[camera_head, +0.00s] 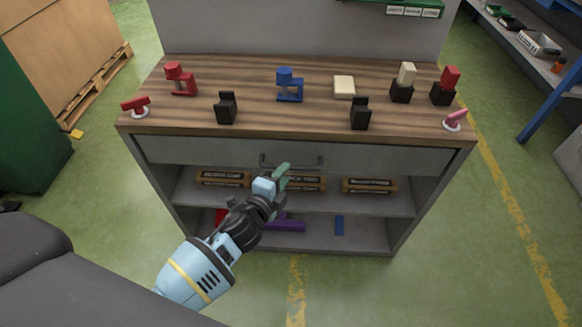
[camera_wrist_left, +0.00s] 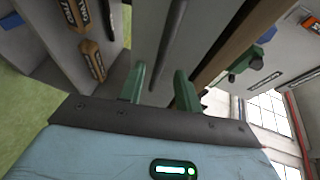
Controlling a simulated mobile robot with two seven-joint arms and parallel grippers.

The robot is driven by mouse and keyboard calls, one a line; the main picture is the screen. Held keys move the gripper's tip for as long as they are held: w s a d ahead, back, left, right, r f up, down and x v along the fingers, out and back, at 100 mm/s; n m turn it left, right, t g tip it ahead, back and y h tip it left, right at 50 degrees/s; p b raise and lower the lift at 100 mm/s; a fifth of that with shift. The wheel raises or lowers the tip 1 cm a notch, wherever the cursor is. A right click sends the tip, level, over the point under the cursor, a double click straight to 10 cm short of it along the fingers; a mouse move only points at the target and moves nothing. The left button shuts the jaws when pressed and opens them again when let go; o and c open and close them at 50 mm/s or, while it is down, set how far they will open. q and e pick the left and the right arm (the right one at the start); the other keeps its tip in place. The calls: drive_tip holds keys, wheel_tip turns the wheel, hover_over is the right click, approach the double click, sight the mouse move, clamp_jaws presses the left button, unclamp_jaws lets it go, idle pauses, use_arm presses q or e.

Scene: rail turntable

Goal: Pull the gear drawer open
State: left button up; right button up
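The gear drawer (camera_head: 385,158) is a wide grey front under the wooden top of the workbench, and it looks closed. Its dark bar handle (camera_head: 292,166) is at the middle of the front. My left gripper (camera_head: 281,171) is close in front of the handle in the head view, near its left half. In the left wrist view its two green fingers (camera_wrist_left: 160,88) stand apart with nothing between them, and the handle (camera_wrist_left: 170,50) runs ahead of the fingertips. I cannot tell whether a finger touches the handle. My right gripper is in neither view.
On the wooden top (camera_head: 310,115) stand red, blue and black holders and pale blocks. The shelf below the drawer holds labelled wooden boxes (camera_head: 369,185). The bottom shelf has a purple piece (camera_head: 285,226) and a blue piece (camera_head: 339,225). Green floor in front is free.

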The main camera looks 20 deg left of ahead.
use_arm(q)
drive_tip(key=shift+b+x, duration=0.35)
drive_tip(key=shift+x, duration=2)
drive_tip(key=shift+c, duration=0.4)
clamp_jaws()
